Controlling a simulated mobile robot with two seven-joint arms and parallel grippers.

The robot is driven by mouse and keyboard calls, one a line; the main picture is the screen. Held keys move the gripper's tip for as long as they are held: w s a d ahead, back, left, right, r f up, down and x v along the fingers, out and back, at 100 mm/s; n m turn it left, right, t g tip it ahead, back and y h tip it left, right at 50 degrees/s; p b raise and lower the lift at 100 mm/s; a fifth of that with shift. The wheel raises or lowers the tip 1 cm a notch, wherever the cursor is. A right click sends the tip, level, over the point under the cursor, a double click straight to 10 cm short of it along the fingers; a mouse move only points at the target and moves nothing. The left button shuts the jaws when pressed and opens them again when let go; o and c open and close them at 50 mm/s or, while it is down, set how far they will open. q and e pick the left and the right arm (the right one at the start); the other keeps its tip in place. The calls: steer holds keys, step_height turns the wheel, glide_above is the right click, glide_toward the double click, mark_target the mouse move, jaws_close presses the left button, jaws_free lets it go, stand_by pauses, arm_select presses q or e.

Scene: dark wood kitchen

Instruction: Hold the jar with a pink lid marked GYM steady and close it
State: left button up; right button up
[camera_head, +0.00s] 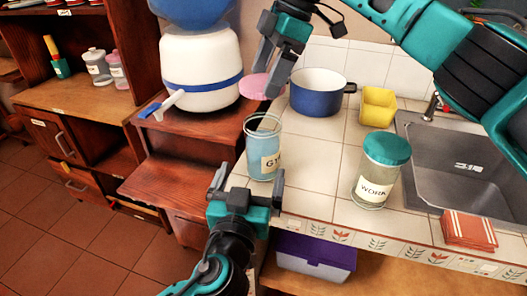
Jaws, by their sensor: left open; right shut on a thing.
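The GYM jar (263,148) is clear, bluish and labelled, standing upright on the tiled counter's left edge. Its top is open. The pink lid (255,87) is held above the jar, apart from its rim. My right gripper (272,80) points down and is shut on the lid. My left gripper (248,181) is open at the jar's lower front, one finger to each side of it in the picture. I cannot tell whether either finger touches the jar.
A WORK jar (376,177) with a teal lid stands to the right. Behind are a blue pot (317,99) and a yellow container (378,106). A sink (455,165) and red cloth (468,229) are right. A white and blue dispenser (200,75) stands left on wood.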

mark_target(260, 149)
arm_select(q)
steer(key=w, duration=0.4)
steer(key=w+d, duration=0.1)
steer(key=w, duration=0.3)
steer(key=w+d, duration=0.1)
steer(key=w, duration=0.3)
steer(key=shift+d, duration=0.1)
steer(key=c, duration=1.2)
steer(key=shift+f, duration=0.1)
steer(key=shift+c, duration=0.2)
arm_select(e)
steer(key=shift+f, duration=2.5)
steer(key=shift+f, duration=0.9)
arm_select(q)
steer(key=shift+s, duration=0.1)
arm_select(e)
steer(key=shift+f, duration=0.55)
